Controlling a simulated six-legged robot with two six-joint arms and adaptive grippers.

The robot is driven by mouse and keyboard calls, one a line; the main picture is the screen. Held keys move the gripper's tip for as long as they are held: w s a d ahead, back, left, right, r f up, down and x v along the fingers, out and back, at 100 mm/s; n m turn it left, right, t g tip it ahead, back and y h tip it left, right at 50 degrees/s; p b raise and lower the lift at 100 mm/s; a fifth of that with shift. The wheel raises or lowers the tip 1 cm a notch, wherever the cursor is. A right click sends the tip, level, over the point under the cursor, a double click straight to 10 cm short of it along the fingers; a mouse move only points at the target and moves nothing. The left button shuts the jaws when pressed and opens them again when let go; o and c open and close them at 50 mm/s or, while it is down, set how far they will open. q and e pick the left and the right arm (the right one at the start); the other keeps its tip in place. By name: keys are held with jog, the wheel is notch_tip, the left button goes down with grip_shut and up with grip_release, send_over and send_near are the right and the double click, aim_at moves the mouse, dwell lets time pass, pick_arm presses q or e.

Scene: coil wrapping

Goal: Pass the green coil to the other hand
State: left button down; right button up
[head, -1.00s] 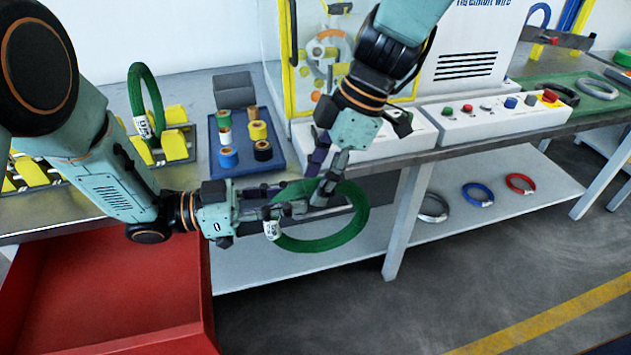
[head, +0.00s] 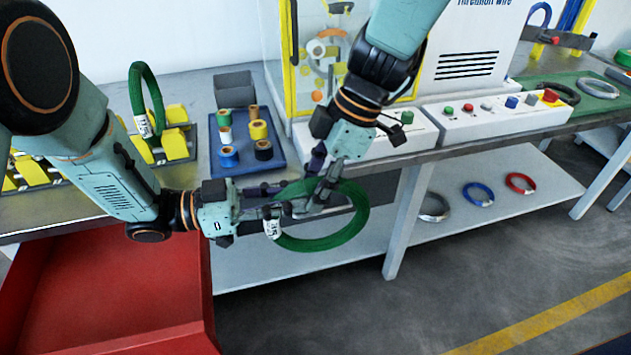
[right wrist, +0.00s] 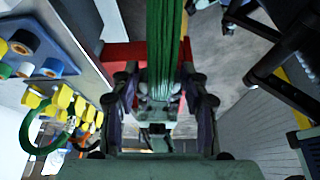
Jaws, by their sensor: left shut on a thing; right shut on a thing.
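The green coil (head: 350,233) with a white label hangs in the air in front of the table's front edge. My left gripper (head: 282,205) comes in from the left and is shut on the coil's left side, near the label. My right gripper (head: 322,190) comes down from above and is shut on the coil's upper part. In the right wrist view the coil (right wrist: 163,45) runs as a green band between the fingers of my right gripper (right wrist: 163,100). The fingers hide part of the coil.
A second green coil (head: 137,95) stands on a yellow rack (head: 174,143) at the left. A blue tray (head: 214,165) holds several tape rolls. A red bin (head: 110,300) is at lower left. Grey, blue (head: 478,194) and red coils lie on the lower shelf (head: 530,190).

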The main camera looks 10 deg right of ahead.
grip_shut()
jog(key=o, duration=0.9)
grip_release()
jog(key=shift+r, duration=0.15)
